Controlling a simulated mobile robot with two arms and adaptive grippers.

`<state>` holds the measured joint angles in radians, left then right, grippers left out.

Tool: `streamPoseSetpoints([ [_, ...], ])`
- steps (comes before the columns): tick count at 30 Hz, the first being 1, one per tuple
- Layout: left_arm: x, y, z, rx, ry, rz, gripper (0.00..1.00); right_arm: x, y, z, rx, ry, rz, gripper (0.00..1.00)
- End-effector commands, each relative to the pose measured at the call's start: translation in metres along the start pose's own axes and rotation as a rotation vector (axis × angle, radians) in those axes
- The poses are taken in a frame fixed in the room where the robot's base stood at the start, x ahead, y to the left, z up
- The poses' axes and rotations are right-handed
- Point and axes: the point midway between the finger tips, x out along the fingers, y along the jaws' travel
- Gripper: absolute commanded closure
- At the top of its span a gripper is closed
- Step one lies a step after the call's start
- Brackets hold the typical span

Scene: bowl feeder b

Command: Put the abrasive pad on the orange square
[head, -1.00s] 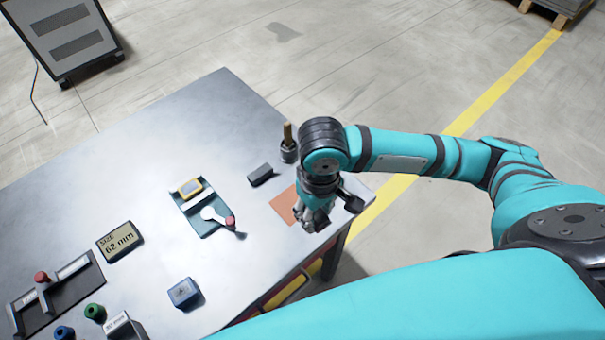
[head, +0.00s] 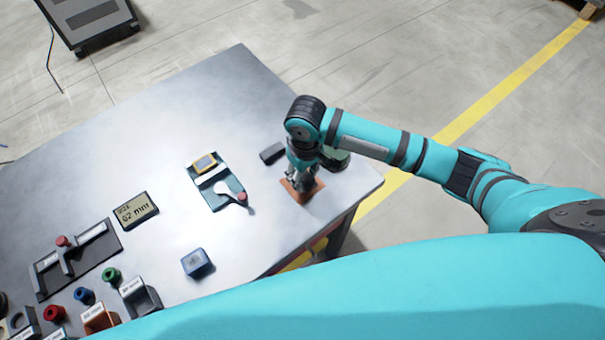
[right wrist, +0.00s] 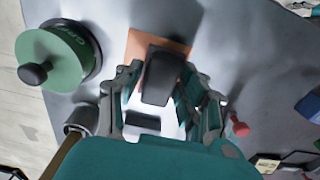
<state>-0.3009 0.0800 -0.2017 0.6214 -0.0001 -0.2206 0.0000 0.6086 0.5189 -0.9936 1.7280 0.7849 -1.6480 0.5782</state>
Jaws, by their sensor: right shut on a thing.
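The abrasive pad (right wrist: 159,80), a dark grey block, is between the fingers of my right gripper (right wrist: 160,105) in the right wrist view. The gripper is shut on it. The orange square (right wrist: 143,46) lies just beyond the pad, which covers part of it. In the head view the right gripper (head: 301,182) points down over the orange square (head: 314,190) near the table's right end, and its fingers hide the pad. Whether the pad touches the square cannot be told. My left gripper is out of view.
A green disc with a black knob (right wrist: 62,60) stands close beside the square. A dark block (head: 272,153) lies left of the gripper. A teal fixture (head: 222,192), blue block (head: 197,263) and size display (head: 135,210) are farther left. The table's front edge is close.

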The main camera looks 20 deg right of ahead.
Motion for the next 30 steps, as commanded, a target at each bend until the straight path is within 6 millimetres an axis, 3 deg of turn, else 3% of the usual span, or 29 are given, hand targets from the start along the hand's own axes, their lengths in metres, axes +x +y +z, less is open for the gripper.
streamPoseSetpoints([
  [6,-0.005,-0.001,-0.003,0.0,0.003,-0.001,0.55,0.004,0.005,-0.017,0.001,-0.003,-0.001,0.92],
  [12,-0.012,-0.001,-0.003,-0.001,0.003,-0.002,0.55,0.033,0.005,-0.015,0.0,-0.002,-0.001,0.92],
  [24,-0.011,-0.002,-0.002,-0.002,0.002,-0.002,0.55,0.04,0.006,-0.015,0.0,-0.001,0.0,0.92],
  [25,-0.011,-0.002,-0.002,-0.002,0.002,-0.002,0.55,0.04,0.006,-0.015,0.0,-0.001,0.0,0.61],
  [30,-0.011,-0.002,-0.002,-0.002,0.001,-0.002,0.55,0.04,0.006,-0.015,0.0,0.0,0.0,0.39],
])
